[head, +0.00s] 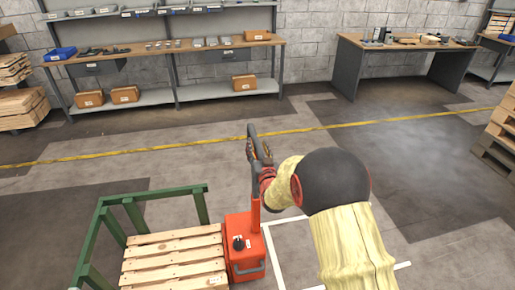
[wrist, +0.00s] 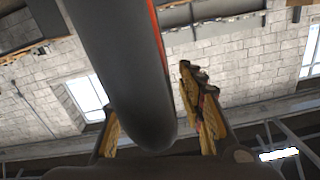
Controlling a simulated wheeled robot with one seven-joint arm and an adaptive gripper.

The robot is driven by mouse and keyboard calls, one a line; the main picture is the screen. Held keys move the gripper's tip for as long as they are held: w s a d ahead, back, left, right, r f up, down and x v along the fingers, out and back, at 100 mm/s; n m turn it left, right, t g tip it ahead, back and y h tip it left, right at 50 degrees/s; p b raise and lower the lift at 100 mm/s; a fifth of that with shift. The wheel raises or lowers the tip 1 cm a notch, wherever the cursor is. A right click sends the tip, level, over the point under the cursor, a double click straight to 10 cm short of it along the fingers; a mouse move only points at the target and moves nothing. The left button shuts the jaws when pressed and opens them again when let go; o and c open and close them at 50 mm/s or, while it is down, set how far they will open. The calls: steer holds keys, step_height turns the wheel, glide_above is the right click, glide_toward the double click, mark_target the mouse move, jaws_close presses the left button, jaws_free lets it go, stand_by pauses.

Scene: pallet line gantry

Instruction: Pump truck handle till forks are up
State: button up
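The red pallet truck (head: 243,262) stands at lower centre in the head view, its mast rising to a dark handle (head: 252,135). A wooden pallet (head: 172,262) lies to its left; the forks are hidden, so their height cannot be told. My gripper (head: 266,157) is at the handle's upper end. In the wrist view, a thick dark grey bar of the handle (wrist: 125,75) reaches down between the two yellow-padded fingers of my gripper (wrist: 155,130). The fingers are apart, with a visible gap between the bar and the right finger.
A green rail frame (head: 128,205) stands around the pallet's far and left sides. A workbench with shelves (head: 165,52) and a grey desk (head: 400,44) line the back wall. Stacked pallets (head: 497,130) are at the right edge. Open floor lies between, crossed by a yellow line (head: 200,144).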

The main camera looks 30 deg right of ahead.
steer(key=shift+c, duration=0.6)
jaws_close()
steer(key=s+d+f+m+b, duration=0.1)
steer(key=s+d+f+m, duration=0.1)
steer(key=d, duration=0.9)
steer(key=s+d+f+m+b, duration=0.1)
steer(key=s+d+f, duration=0.3)
steer(key=d, duration=0.8)
steer(key=s+d+f+m+b, duration=0.2)
steer(key=s+d+f+m, duration=0.2)
steer(key=d, duration=0.7)
steer(key=shift+d+f, duration=0.35)
steer(key=shift+f, duration=0.4)
steer(key=shift+o, duration=0.6)
jaws_free()
